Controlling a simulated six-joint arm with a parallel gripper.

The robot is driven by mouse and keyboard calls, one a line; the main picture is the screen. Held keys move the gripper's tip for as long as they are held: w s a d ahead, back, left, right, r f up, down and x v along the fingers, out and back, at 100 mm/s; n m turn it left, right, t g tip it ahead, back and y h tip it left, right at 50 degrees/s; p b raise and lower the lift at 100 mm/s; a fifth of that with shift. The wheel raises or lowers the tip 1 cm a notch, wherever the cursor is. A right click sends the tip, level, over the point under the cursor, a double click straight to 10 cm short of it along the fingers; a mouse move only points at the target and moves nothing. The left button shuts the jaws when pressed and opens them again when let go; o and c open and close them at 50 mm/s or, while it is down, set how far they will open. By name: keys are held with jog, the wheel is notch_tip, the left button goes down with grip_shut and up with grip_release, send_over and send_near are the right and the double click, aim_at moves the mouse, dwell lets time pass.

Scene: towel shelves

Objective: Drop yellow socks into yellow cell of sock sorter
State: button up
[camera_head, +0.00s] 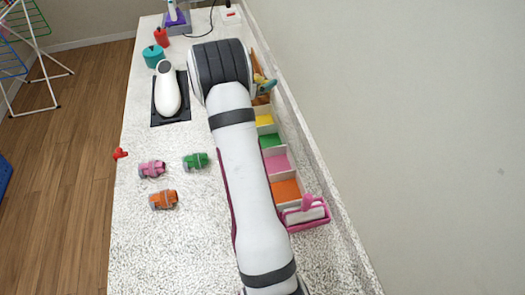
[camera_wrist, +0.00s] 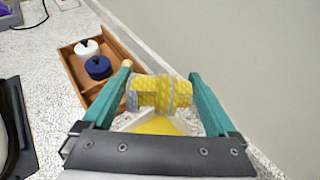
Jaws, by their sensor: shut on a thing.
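My gripper (camera_wrist: 161,82) has its teal fingers shut on the rolled yellow socks (camera_wrist: 158,93), which have a grey band. In the wrist view the socks are held above the yellow cell (camera_wrist: 160,125), which shows partly below them. In the head view the sock sorter (camera_head: 291,205) runs along the wall, with yellow (camera_head: 264,120), green, pink and orange cells. My gripper (camera_head: 265,81) shows beyond my arm at the sorter's far end, with a bit of yellow at it. My arm hides part of the sorter.
Pink (camera_head: 152,169), green (camera_head: 195,161) and orange (camera_head: 163,199) sock rolls lie on the counter left of my arm. A wooden tray (camera_wrist: 112,103) with a white and a blue-topped bottle stands beyond the sorter. A pink-handled brush (camera_head: 307,214) sits at the near end. An iron (camera_head: 167,92) stands left.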

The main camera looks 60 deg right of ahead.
jog(key=shift+s+d+f, duration=0.15)
jog(key=shift+f, duration=0.2)
notch_tip(320, 180, down, 5)
jog(key=shift+f, duration=0.1)
jog(key=o, duration=1)
jog(key=v, duration=1.6)
